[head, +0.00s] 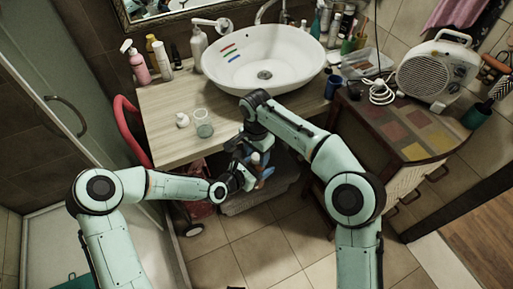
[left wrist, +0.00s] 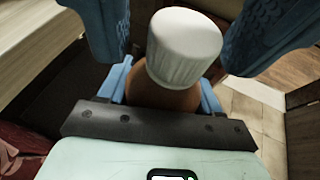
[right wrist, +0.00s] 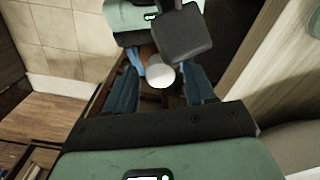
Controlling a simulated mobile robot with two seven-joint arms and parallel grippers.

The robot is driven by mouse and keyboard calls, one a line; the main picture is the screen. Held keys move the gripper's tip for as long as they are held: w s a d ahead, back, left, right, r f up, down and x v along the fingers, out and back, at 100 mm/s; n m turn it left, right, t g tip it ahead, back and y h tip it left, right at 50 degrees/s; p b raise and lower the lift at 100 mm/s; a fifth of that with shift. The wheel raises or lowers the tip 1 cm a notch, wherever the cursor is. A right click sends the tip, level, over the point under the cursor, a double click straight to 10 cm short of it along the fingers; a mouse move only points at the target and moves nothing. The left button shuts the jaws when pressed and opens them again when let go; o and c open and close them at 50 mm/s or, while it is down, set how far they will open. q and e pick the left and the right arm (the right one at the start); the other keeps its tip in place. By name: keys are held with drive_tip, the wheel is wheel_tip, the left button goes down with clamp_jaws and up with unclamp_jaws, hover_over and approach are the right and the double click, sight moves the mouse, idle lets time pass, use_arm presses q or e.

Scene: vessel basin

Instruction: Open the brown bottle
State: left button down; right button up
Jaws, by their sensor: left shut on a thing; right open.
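The brown bottle (left wrist: 160,97) shows in the left wrist view with a ribbed white cap (left wrist: 184,48) on its top. My left gripper (left wrist: 165,92) is shut on the bottle's body, below the cap. The cap shows as a small white disc in the right wrist view (right wrist: 160,73). My right gripper (right wrist: 161,90) is open, its blue fingers apart with the cap in the gap between them. Whether a finger touches the cap I cannot tell. In the head view both grippers meet in front of the counter, and the bottle is mostly hidden there.
The wooden counter (head: 165,110) behind my grippers bears a white basin (head: 262,62), a clear glass (head: 204,127), a small white object (head: 182,120) and several bottles. A grey crate (head: 262,197) stands on the floor below. A wooden cabinet (head: 395,150) with a fan heater (head: 437,72) stands right.

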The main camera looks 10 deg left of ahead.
drive_tip(key=shift+c, duration=0.3)
clamp_jaws()
